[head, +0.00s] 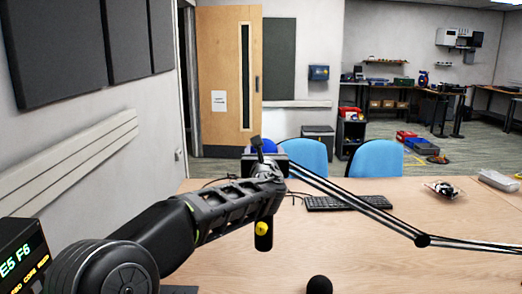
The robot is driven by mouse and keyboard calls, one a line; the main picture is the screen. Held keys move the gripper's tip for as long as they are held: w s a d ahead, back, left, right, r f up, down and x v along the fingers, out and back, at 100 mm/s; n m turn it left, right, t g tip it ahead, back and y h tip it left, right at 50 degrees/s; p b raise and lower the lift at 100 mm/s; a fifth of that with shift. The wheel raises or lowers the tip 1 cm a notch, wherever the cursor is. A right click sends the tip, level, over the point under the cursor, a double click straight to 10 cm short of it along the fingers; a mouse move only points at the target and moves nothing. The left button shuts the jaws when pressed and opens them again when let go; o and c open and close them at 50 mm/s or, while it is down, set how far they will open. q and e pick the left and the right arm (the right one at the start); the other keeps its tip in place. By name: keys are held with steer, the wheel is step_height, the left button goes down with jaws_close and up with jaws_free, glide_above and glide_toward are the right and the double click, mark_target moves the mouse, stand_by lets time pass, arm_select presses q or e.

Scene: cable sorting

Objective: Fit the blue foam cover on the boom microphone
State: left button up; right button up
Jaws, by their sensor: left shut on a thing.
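My left gripper (262,158) reaches out over the desk from the left, at the end of the boom arm as I see it. It is shut, with a dark blue rounded piece, which looks like the blue foam cover (269,145), at its tip. Dark fingers hide part of the cover. The boom arm (375,211) of the microphone comes in from the right, bends at a joint, and rises to the left behind my gripper. A black cylinder with a yellow spot (263,234) hangs below my wrist; I cannot tell whether it is the microphone. My right gripper is out of view.
The wooden desk (390,262) is mostly clear in front. A keyboard (345,202) lies behind the boom arm. A black round tip (319,285) shows at the bottom edge. A display with lit text (22,262) stands at left. Blue chairs (376,158) stand behind the desk.

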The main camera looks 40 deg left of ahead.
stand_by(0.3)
arm_select(q)
steer(key=shift+f+b, duration=1.7)
steer(key=shift+f, duration=0.55)
steer(key=shift+f+b, duration=0.2)
steer(key=shift+b, duration=0.35)
steer(key=shift+f, duration=0.15)
steer(key=shift+f+b, duration=0.35)
steer(key=shift+b, duration=0.2)
steer(key=shift+f+b, duration=1.15)
steer(key=shift+b, duration=0.05)
steer(key=shift+f+b, duration=0.3)
steer(key=shift+b, duration=0.05)
